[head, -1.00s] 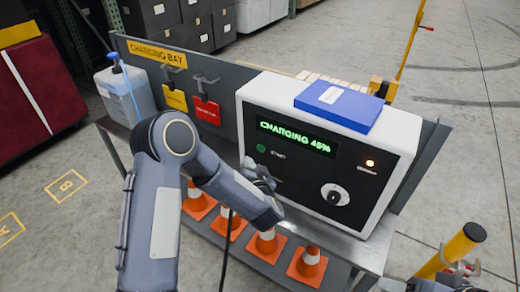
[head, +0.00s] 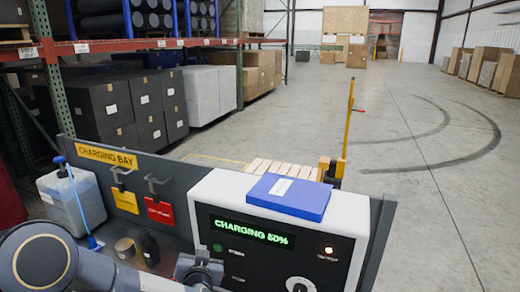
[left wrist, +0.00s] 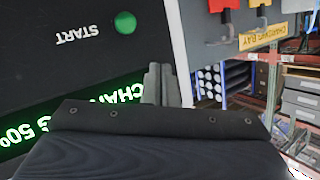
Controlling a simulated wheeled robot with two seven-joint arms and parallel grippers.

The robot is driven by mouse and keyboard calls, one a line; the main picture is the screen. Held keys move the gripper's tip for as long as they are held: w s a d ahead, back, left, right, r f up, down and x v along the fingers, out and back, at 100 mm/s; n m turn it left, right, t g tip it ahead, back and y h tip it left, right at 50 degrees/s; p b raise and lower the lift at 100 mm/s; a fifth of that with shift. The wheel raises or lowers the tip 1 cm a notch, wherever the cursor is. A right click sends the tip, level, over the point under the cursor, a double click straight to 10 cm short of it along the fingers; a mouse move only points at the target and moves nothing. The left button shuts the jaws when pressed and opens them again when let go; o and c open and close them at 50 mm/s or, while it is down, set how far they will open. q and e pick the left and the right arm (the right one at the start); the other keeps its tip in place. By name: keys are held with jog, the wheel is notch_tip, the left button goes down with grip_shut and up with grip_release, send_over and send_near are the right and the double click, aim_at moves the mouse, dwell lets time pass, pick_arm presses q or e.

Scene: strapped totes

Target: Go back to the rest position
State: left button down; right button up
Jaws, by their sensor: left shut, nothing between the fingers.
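The charger (head: 345,222) is a white box with a black front panel, standing on the charging bay bench. Its green display (head: 252,230) reads "CHARGING 50%". A green button (head: 217,247) is at the panel's left, and it shows beside the upside-down word START in the left wrist view (left wrist: 125,22). My left gripper (head: 203,276) is low in the head view, in front of the panel's left part. Its fingers (left wrist: 160,85) are shut and empty in the left wrist view, close to the panel; I cannot tell the gap. My right gripper is out of view.
A blue box (head: 289,197) lies on the charger. A yellow tag (head: 125,200) and a red tag (head: 160,210) hang on the back board (head: 180,180). A white jug (head: 70,203) and a dark bottle (head: 150,249) stand at the left. Open floor (head: 400,130) lies beyond.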

pick_arm(q)
jog(key=s+a+r+g+h, duration=0.1)
jog(key=s+r+g+h, duration=0.2)
jog(key=s+r+h, duration=0.6)
jog(key=s+a+f+n+g+y, duration=0.1)
jog(key=s+f+g, duration=0.1)
jog(key=s, duration=1)
jog(key=s+a+f+n+g+y, duration=0.1)
jog(key=s+g, duration=0.3)
jog(key=s, duration=0.9)
jog(key=shift+a+f+n+y, duration=0.4)
jog(key=shift+f+n, duration=0.3)
jog(key=shift+f, duration=0.2)
